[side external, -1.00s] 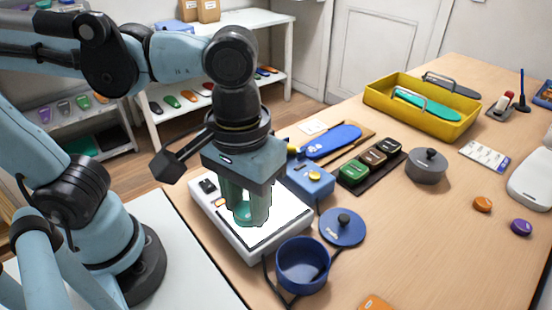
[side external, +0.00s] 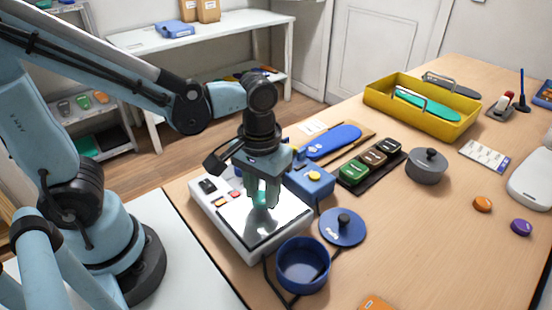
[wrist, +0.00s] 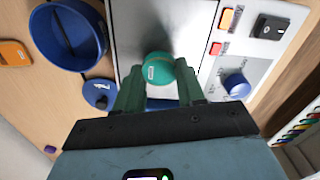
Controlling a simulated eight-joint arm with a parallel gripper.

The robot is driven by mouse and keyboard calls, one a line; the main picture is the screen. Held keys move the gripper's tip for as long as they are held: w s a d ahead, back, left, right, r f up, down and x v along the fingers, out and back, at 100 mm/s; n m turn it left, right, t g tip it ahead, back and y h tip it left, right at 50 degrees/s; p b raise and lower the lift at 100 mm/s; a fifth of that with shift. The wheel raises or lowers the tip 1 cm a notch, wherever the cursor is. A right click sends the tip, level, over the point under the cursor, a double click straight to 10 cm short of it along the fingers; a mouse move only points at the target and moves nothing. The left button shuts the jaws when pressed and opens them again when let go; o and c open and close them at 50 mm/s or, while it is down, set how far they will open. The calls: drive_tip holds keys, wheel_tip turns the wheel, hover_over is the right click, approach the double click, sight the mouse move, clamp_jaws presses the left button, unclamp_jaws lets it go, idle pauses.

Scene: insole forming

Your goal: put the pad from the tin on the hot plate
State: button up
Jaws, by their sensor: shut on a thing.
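The pad (wrist: 159,68) is a small teal disc with a white label; it also shows in the side view (side external: 259,199). My gripper (side external: 262,203) is shut on the pad, and the fingers (wrist: 160,85) stand on either side of it in the wrist view. The pad is over the mirror-like surface of the hot plate (side external: 237,228); I cannot tell whether it touches. The blue tin (side external: 302,265) stands open just in front of the hot plate, and it shows in the wrist view (wrist: 70,38). Its blue lid (side external: 342,227) with a black knob lies beside it.
A dark tray (side external: 371,166) of colored blocks, a grey lidded pot (side external: 426,166) and a yellow crate (side external: 425,115) are farther back.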

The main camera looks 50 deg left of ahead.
sight(263, 197)
drive_tip(key=shift+f, duration=0.75)
drive_tip(key=shift+f, duration=0.15)
drive_tip(key=o, duration=1)
wheel_tip(263, 197, up, 12)
drive_tip(key=w+a+f+m+t, duration=0.2)
drive_tip(key=a+f+m+t, duration=0.1)
drive_tip(key=a+t, duration=0.4)
drive_tip(key=shift+w+a+f, duration=0.15)
drive_tip(key=shift+a+f, duration=0.15)
drive_tip(key=shift+a, duration=0.15)
